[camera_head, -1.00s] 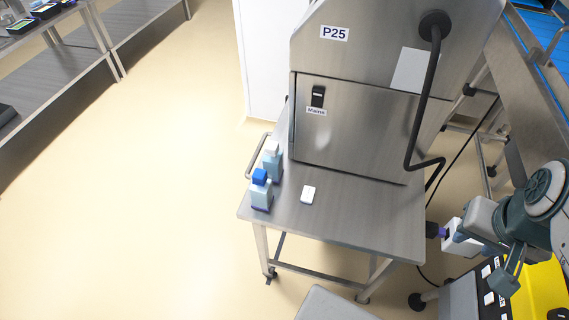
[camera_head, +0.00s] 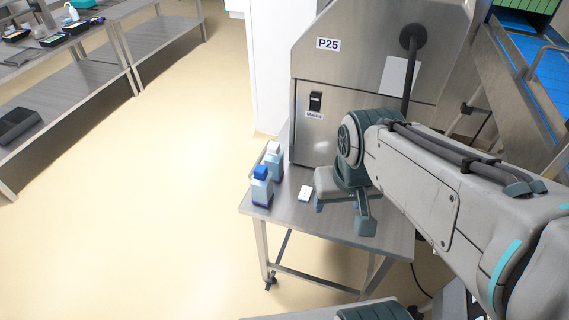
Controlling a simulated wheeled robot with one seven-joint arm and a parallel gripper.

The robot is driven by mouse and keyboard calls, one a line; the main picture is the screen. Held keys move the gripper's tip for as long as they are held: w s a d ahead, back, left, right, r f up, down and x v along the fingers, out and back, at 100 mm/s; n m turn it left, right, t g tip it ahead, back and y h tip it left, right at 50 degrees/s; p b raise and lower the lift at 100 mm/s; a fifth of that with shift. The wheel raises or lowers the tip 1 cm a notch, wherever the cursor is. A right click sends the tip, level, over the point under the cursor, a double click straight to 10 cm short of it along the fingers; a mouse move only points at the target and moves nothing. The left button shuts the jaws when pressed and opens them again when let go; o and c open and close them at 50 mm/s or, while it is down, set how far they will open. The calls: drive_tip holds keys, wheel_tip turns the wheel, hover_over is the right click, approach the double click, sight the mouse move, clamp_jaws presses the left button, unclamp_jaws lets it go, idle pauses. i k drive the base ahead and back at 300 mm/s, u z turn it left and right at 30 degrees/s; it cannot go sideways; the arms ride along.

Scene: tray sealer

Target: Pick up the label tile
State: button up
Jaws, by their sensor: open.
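A small white tile (camera_head: 305,193), which I take to be the label tile, lies flat on the steel table (camera_head: 285,214). My wrist and arm hide part of the table's right side. I cannot tell the gripper's exact height above the tabletop.
The steel P25 machine (camera_head: 330,75) stands at the table's back, with a hanging black cable. Open floor lies left of the table.

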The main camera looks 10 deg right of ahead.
sight(305, 193)
drive_tip(key=z, duration=3.1)
drive_tip(key=k, duration=1.7)
drive_tip(key=u, duration=1.65)
drive_tip(key=i, duration=1)
